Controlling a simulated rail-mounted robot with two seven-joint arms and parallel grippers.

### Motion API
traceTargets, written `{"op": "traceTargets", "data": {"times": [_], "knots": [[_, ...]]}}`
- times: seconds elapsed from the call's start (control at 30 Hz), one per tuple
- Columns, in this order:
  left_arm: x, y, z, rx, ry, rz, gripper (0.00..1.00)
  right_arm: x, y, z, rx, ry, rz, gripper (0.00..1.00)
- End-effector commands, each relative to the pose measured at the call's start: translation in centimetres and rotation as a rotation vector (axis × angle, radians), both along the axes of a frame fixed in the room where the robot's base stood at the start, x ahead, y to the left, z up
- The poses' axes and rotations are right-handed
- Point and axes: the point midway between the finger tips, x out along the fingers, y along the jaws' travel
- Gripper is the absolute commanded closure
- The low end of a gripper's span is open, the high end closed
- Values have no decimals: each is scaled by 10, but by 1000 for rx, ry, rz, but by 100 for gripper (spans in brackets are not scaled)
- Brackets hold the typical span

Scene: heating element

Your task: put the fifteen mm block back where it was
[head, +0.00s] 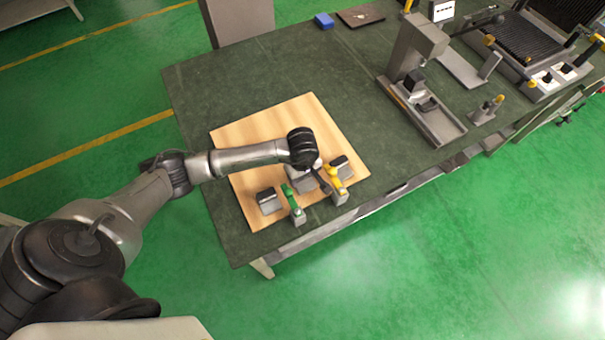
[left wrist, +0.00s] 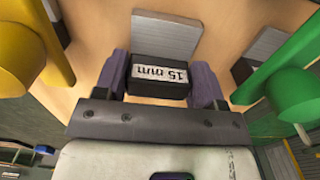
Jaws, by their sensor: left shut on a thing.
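The fifteen mm block (left wrist: 158,76) is dark with a white "15 mm" label, which reads upside down in the left wrist view. My left gripper (left wrist: 160,88) is shut on it, one purple finger on each side. A grey slanted holder (left wrist: 167,35) stands right by the block; I cannot tell whether they touch. In the head view my left gripper (head: 318,178) is low over the wooden board (head: 250,130), between the green and yellow handles, and the arm mostly hides the block there. My right gripper is not in view.
A green-handled piece (head: 293,203) and a yellow-handled piece (head: 336,184) stand close on either side of my gripper. Dark-topped blocks on grey holders sit at left (head: 268,201) and right (head: 342,167). The board's far part is clear. A grey machine (head: 420,80) stands farther right.

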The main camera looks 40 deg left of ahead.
Motion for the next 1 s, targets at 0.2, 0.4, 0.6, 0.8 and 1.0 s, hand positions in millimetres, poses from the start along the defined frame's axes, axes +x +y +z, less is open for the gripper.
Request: {"op": "traceTargets", "data": {"times": [0.2, 0.4, 0.6, 0.8, 1.0], "knots": [[0, 0, 0, 0, 0, 0, 17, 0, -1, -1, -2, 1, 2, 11], [0, 0, 0, 0, 0, 0, 11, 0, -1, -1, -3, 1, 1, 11], [0, 0, 5, 0, -1, 1, 11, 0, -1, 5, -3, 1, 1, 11], [1, 1, 34, 2, -5, -1, 11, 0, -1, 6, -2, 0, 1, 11], [1, 1, 73, 1, -4, -2, 11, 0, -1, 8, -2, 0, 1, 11]]}}
